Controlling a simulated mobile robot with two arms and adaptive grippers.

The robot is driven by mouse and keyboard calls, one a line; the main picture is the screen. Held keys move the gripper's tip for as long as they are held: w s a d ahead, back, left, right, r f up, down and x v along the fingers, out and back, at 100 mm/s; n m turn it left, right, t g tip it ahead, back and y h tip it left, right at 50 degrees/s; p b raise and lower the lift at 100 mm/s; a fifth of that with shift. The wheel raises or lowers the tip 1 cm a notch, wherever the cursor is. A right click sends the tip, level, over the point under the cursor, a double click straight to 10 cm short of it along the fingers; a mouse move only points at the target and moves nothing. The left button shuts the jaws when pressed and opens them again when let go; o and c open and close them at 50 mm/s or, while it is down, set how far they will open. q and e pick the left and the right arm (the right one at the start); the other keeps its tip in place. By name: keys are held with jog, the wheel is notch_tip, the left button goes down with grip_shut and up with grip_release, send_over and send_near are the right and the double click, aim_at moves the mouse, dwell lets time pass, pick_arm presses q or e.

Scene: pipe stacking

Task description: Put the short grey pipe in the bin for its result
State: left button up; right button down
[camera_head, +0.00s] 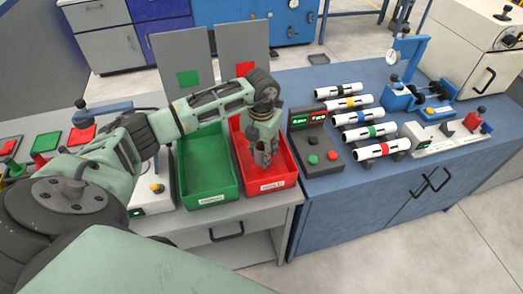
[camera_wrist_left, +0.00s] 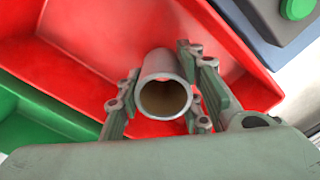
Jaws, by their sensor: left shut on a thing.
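My left gripper (camera_head: 262,150) reaches over the red bin (camera_head: 283,180) and points down into it. It is shut on the short grey pipe, which shows end-on between the fingers in the left wrist view (camera_wrist_left: 165,97). The pipe is hollow and is held over the red bin's inside, which also fills much of the left wrist view (camera_wrist_left: 75,45). I cannot tell whether the pipe touches the bin floor. The green bin (camera_head: 207,180) stands directly left of the red one. My right gripper is not in view.
A control box (camera_head: 315,143) with red and green buttons stands just right of the red bin. Several white pipes with coloured bands (camera_head: 360,115) lie on the blue cabinet. Two grey panels stand behind the bins, one with a green square (camera_head: 188,78), one with a red square.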

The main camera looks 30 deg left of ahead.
pick_arm(q)
jog(key=shift+f+b, duration=0.5)
jog(key=shift+f, duration=0.15)
dwell(0.4)
jog(key=o, duration=1.4)
jog(key=shift+c, duration=0.2)
jog(key=shift+r, duration=0.1)
notch_tip(320, 180, up, 12)
